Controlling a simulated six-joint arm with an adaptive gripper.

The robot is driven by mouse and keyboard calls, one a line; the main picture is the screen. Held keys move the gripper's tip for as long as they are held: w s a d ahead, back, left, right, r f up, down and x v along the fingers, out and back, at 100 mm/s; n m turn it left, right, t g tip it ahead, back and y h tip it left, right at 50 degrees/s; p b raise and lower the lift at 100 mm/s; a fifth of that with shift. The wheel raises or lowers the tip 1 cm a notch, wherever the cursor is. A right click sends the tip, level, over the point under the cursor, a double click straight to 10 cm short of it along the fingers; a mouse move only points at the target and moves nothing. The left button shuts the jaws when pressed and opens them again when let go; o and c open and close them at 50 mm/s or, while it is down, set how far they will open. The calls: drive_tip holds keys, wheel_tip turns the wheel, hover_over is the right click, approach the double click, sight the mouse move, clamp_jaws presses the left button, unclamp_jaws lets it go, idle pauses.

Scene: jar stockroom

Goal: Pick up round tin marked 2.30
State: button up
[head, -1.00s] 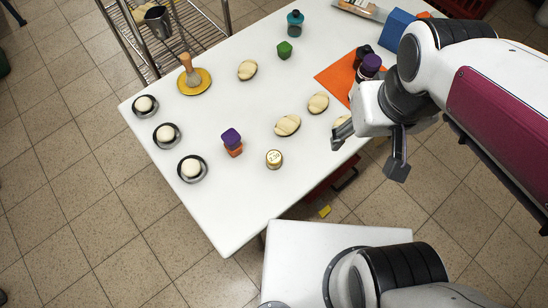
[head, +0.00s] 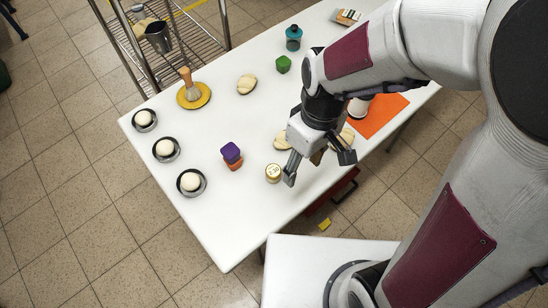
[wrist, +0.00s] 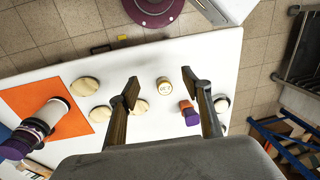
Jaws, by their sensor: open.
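The round tin (head: 273,173) is small, with a pale gold lid and dark print, and stands upright on the white table. In the wrist view the tin (wrist: 165,87) shows between and beyond my two fingers, with print on its lid too small to read surely. My gripper (head: 318,170) is open and empty, above the table just right of the tin. In the wrist view its fingertips (wrist: 160,82) stand wide apart on either side of the tin, not touching it.
A purple-topped orange jar (head: 232,156) stands left of the tin. Dough balls sit in dark dishes (head: 190,182) at the left. An orange mat (head: 385,113) lies right. The table's front is clear.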

sight(276, 171)
drive_tip(key=shift+w+a+f+n+t+y, duration=0.15)
drive_tip(key=shift+w+a+f+n, duration=0.9)
drive_tip(key=shift+n, duration=0.75)
drive_tip(key=shift+w+a+f+n+t+y, duration=0.15)
drive_tip(key=shift+w+a+f+n, duration=0.5)
drive_tip(key=shift+f+n, duration=0.95)
drive_tip(key=shift+w+a+f+n+t, duration=0.2)
drive_tip(key=shift+w+a+f+n, duration=0.65)
drive_tip(key=shift+n, duration=1.15)
drive_tip(key=shift+s+f, duration=0.15)
drive_tip(key=shift+f, duration=0.15)
drive_tip(key=shift+a+f, duration=0.25)
drive_tip(key=shift+f, duration=0.9)
drive_tip(key=shift+f, duration=0.1)
